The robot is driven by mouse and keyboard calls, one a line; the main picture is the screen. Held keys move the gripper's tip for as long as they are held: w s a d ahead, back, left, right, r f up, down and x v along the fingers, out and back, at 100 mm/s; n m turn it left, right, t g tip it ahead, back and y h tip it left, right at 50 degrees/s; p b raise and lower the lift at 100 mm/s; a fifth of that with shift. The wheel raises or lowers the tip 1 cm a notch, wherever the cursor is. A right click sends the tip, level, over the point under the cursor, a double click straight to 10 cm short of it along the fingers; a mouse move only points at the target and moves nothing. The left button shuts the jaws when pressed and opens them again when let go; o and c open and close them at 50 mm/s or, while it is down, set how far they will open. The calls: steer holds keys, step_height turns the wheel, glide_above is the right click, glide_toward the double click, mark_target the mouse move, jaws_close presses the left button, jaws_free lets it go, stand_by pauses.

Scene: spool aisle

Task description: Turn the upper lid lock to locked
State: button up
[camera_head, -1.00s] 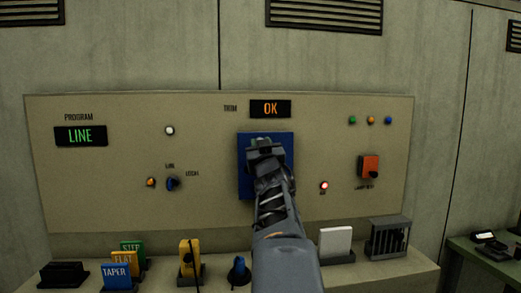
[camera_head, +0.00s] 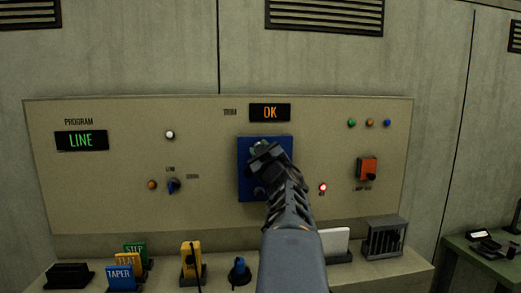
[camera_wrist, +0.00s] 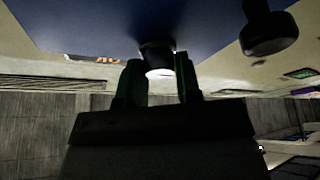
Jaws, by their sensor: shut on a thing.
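A blue lid (camera_head: 245,172) is set in the beige panel below the TRIM display. My gripper (camera_head: 264,150) is at the upper part of this lid and tilted in the head view. In the wrist view its two fingers (camera_wrist: 158,80) stand on either side of the upper lid lock's knob (camera_wrist: 157,58), which has a pale end, and are shut on it. A second dark knob (camera_wrist: 268,33) sticks out at the upper right of the wrist view, clear of the fingers. My gripper hides most of the upper lock in the head view, so its marked position cannot be read.
The TRIM display (camera_head: 270,112) reads OK and the PROGRAM display (camera_head: 81,140) reads LINE. A blue selector knob (camera_head: 173,186) is at left, a red-lit lamp (camera_head: 323,188) and an orange switch (camera_head: 367,169) at right. Coloured cards and holders stand on the ledge (camera_head: 220,275) below.

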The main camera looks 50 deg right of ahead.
stand_by(0.3)
steer(key=o, duration=0.9)
steer(key=b+v, duration=0.1)
steer(key=v, duration=1.2)
steer(key=shift+s+a+f, duration=0.15)
steer(key=shift+s+a, duration=0.05)
steer(key=shift+s, duration=0.1)
